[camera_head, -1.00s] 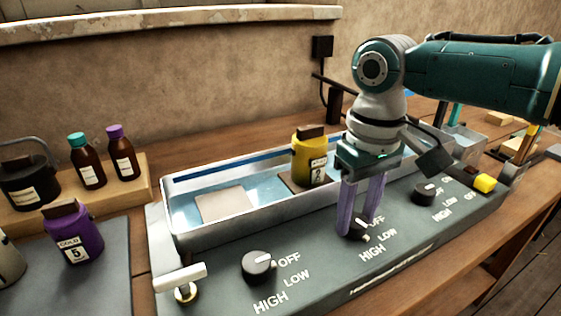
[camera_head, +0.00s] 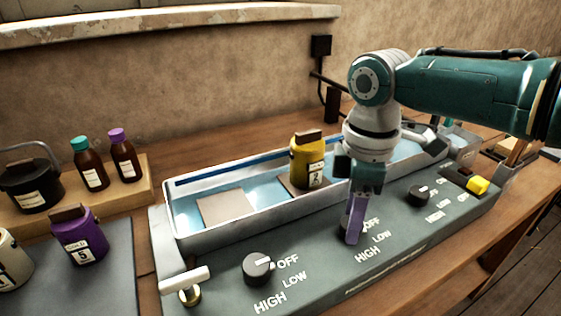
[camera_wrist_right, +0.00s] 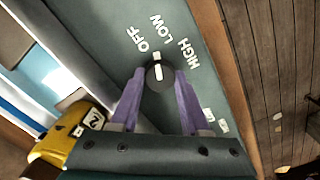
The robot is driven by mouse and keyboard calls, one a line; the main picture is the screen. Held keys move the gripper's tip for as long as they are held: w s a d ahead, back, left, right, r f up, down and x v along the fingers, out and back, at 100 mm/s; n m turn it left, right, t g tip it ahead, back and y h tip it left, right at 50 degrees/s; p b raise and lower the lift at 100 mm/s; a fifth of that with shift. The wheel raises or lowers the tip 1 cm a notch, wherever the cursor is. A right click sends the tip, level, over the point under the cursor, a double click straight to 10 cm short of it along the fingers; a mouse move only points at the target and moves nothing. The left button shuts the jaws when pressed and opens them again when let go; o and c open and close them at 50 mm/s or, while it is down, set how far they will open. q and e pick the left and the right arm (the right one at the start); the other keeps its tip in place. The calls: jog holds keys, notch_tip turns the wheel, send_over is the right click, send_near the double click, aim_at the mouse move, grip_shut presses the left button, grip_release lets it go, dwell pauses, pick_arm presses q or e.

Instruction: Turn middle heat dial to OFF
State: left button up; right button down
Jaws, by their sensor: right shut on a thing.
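The middle heat dial (camera_wrist_right: 158,78) is a round black knob with a white pointer line, on the grey-green front panel (camera_head: 315,262). My right gripper (camera_wrist_right: 158,86) is shut on it, with one purple finger at each side of the knob. In the wrist view the white pointer runs upward, toward the side where the OFF and LOW labels lie; its exact setting is hard to tell. In the head view the gripper (camera_head: 353,236) points down at the panel, its fingers nearly in line and hiding most of the dial. My left gripper is not in view.
The left dial (camera_head: 257,268) and right dial (camera_head: 419,195) flank it. Behind stands a water bath (camera_head: 172,205) with a yellow weight-like container (camera_head: 304,160). A white T-handle (camera_head: 184,281) is at the left; a yellow button (camera_head: 478,185) is at the right.

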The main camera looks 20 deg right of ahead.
jog(key=shift+n, duration=2.1)
jog(key=shift+r, duration=0.1)
jog(key=shift+a, duration=0.1)
jog(key=shift+c, duration=1.9)
grip_release()
notch_tip(320, 180, up, 10)
jog(key=p, duration=0.1)
jog(key=shift+p, duration=0.4)
